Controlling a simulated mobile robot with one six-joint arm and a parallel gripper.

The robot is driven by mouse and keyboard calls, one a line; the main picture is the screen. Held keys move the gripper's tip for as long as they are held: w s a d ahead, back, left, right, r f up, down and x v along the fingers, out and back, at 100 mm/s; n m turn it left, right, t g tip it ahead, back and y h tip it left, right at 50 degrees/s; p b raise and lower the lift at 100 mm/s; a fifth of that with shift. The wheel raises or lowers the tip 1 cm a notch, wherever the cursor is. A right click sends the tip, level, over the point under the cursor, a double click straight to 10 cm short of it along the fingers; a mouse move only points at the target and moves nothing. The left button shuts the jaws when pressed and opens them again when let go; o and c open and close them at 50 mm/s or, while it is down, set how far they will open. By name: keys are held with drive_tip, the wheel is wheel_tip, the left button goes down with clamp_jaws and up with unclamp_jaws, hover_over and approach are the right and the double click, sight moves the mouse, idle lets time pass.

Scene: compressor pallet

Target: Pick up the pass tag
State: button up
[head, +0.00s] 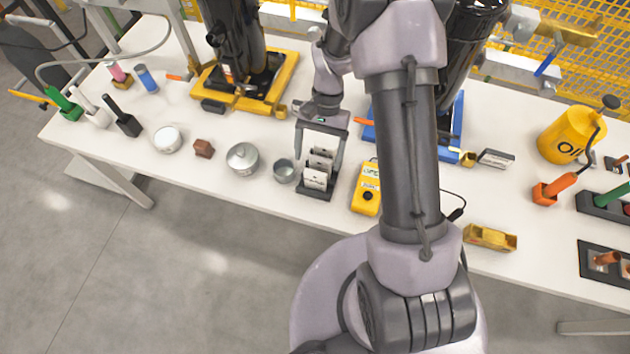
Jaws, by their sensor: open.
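A small dark rack (317,193) stands near the table's front edge, left of my arm. Several white tags (317,179) stand in it one behind another. Their print is too small to read, so I cannot tell which is the pass tag. My gripper (319,160) is open over the rack, its fingers pointing down on the left and right of the tags. I see no tag held. Whether a finger touches the rack or a tag cannot be told.
A grey cup (284,171) and lidded metal tin (243,158) stand close left of the rack. A yellow meter (366,190) stands close right. Behind are dark cylinders on a yellow tray (205,88) and a blue tray (369,131). A yellow oil can (570,137) stands right.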

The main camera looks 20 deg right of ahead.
sight(316, 176)
drive_tip(key=b+x, duration=0.3)
drive_tip(key=x, duration=0.4)
drive_tip(key=shift+d+f, duration=0.1)
drive_tip(key=shift+f, duration=0.1)
drive_tip(key=shift+r, duration=0.15)
drive_tip(key=c, duration=1.4)
wheel_tip(316, 176, up, 10)
drive_tip(key=p, duration=0.4)
drive_tip(key=shift+w+r, duration=0.1)
drive_tip(key=w+r+n+h, duration=0.1)
drive_tip(key=n, duration=0.1)
drive_tip(key=w+r+n+h, duration=0.1)
drive_tip(key=r+n, duration=0.1)
drive_tip(key=w+r+n, duration=0.1)
drive_tip(key=n, duration=0.2)
drive_tip(key=shift+w+d+r+g+h, duration=0.15)
drive_tip(key=shift+w+g+h, duration=0.15)
drive_tip(key=shift+w+h, duration=0.1)
